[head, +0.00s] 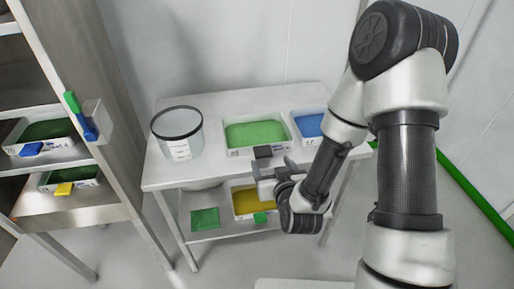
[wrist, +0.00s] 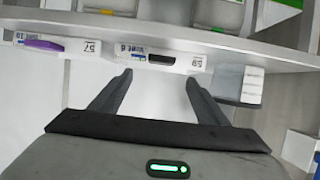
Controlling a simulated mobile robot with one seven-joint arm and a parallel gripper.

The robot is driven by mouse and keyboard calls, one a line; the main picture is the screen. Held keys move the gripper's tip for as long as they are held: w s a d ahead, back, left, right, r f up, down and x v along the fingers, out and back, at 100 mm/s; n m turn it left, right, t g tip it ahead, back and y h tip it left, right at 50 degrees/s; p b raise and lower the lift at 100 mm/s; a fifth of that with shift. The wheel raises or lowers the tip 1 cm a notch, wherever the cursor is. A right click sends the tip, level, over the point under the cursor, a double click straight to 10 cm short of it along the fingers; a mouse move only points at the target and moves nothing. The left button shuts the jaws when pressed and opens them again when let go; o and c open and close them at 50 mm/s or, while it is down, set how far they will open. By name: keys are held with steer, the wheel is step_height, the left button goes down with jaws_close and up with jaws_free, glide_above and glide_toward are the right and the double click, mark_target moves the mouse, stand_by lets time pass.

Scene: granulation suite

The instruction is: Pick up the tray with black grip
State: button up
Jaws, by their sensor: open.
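In the wrist view, a white tray with a black grip (wrist: 160,63) shows ahead, below a pale shelf edge, roughly between my fingertips. Its front carries printed labels. My gripper (wrist: 158,80) is open, with nothing between its fingers and a visible gap to the tray. In the head view, my gripper (head: 262,180) is at the front edge of the table. A dark block (head: 263,152) shows there, at the front of a white tray with green contents (head: 234,152). I cannot tell whether both views show the same tray. My arm hides part of the table's right side.
A white tray with a purple grip (wrist: 40,45) is left of the black-grip tray. The table (head: 160,176) also bears a bucket (head: 181,148) and a blue-filled tray (head: 308,124). A yellow-filled tray (head: 240,199) is below. A rack (head: 120,165) stands left.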

mark_target(263, 153)
steer(key=f+b, duration=0.1)
steer(key=b, duration=0.3)
steer(key=shift+w+a+f, duration=0.1)
steer(key=shift+w, duration=0.3)
steer(key=x, duration=0.3)
steer(key=b+x, duration=0.1)
steer(key=shift+w+a, duration=0.15)
steer(key=shift+w, duration=0.2)
steer(key=x, duration=0.5)
steer(key=shift+a+f+b, duration=0.1)
steer(key=shift+b, duration=0.25)
steer(key=c, duration=1.4)
